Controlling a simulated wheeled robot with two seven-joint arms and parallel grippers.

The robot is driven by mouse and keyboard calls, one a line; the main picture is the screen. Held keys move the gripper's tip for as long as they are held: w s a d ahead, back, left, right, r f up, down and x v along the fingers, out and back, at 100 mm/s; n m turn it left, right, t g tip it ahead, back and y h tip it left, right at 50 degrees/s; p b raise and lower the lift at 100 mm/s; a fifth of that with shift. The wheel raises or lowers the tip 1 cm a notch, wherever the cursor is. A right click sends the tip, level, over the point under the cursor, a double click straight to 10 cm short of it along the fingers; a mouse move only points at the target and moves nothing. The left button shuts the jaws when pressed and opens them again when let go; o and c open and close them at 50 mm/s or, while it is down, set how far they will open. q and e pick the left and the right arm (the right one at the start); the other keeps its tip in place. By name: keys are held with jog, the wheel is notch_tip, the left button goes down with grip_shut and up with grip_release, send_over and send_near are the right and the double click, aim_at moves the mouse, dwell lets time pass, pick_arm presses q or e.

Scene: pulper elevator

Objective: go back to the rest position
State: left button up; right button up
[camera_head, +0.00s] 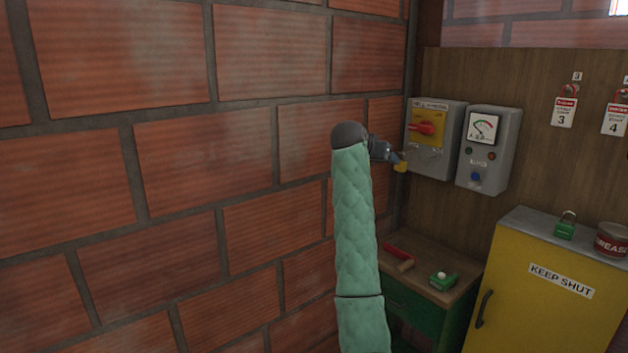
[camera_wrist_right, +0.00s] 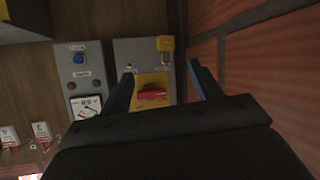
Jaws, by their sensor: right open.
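My right arm, in a green quilted sleeve, rises in the middle of the head view. Its gripper (camera_head: 390,155) points right toward a grey switch box (camera_head: 438,160) with a yellow plate and a red handle (camera_head: 425,128). In the right wrist view the gripper (camera_wrist_right: 160,70) is open and empty, its two fingers apart. The switch box (camera_wrist_right: 130,52) and red handle (camera_wrist_right: 152,92) appear upside down there. A yellow padlock (camera_wrist_right: 166,43) is at the box's edge, beyond the fingertips; it also shows in the head view (camera_head: 401,167). My left gripper is not in view.
A brick wall (camera_head: 200,170) runs close along the left. A grey meter box (camera_head: 487,160) is beside the switch box. Below are a yellow cabinet (camera_head: 545,300) with a green padlock (camera_head: 565,226) and grease tin (camera_head: 611,240), and a bench with a red-headed hammer (camera_head: 398,256) and green item (camera_head: 443,281).

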jog(key=s+a+f+n+y, duration=0.25)
jog(key=s+f, duration=0.55)
jog(key=f, duration=0.6)
jog(key=s+a+f+n+g+y, duration=0.1)
jog(key=s+f+n+y, duration=0.25)
jog(key=s+f, duration=0.65)
jog(key=s+a+f+n+y, duration=0.25)
jog(key=s+f, duration=0.25)
jog(key=f, duration=1.2)
jog(key=s+d+f+g, duration=0.1)
jog(key=s+f+g, duration=0.1)
jog(key=s+f, duration=0.8)
jog(key=s+d+f+g, duration=0.1)
jog(key=s+f+g, duration=0.2)
jog(key=s+f, duration=0.8)
jog(key=s+d+f+g, duration=0.1)
jog(key=s+f, duration=0.9)
jog(key=s, duration=1.1)
jog(key=shift+d+f+g, duration=0.15)
jog(key=shift+f+g, duration=0.2)
jog(key=shift+g, duration=0.55)
jog(key=shift+m, duration=0.25)
